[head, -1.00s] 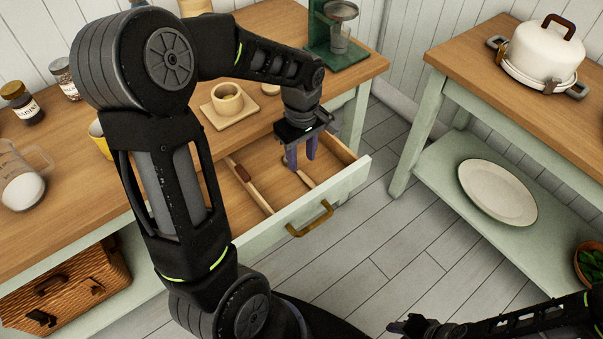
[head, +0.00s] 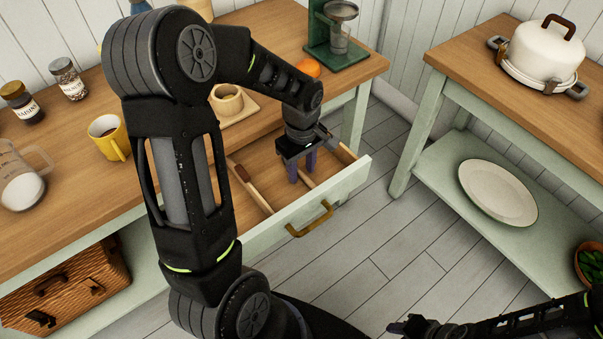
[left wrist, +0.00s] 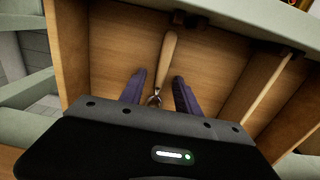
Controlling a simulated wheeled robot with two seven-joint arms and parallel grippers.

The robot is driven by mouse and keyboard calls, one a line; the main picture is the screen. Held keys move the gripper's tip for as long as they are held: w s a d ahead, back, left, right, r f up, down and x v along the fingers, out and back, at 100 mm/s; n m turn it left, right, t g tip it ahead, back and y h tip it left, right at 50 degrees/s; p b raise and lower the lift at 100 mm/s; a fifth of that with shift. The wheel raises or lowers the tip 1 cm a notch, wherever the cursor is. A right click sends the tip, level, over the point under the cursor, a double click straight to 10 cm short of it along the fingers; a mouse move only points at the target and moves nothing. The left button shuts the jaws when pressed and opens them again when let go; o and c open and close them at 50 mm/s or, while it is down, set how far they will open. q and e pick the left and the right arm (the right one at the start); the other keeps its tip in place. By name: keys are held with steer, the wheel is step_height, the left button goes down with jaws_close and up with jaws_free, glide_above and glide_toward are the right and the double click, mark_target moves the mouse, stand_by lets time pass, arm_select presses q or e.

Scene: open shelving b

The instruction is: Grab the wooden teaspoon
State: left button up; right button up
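The drawer's walls and front with brass handle (head: 310,219) surround the gripper closely. On the counter are a cup (head: 228,100), yellow mug (head: 118,146), glass jug (head: 22,185), spice jars (head: 68,80) and an orange (head: 308,67). A side table (head: 440,52) stands right, across clear floor.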

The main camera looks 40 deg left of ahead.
arm_select(q)
jaws_close()
stand_by(0.4)
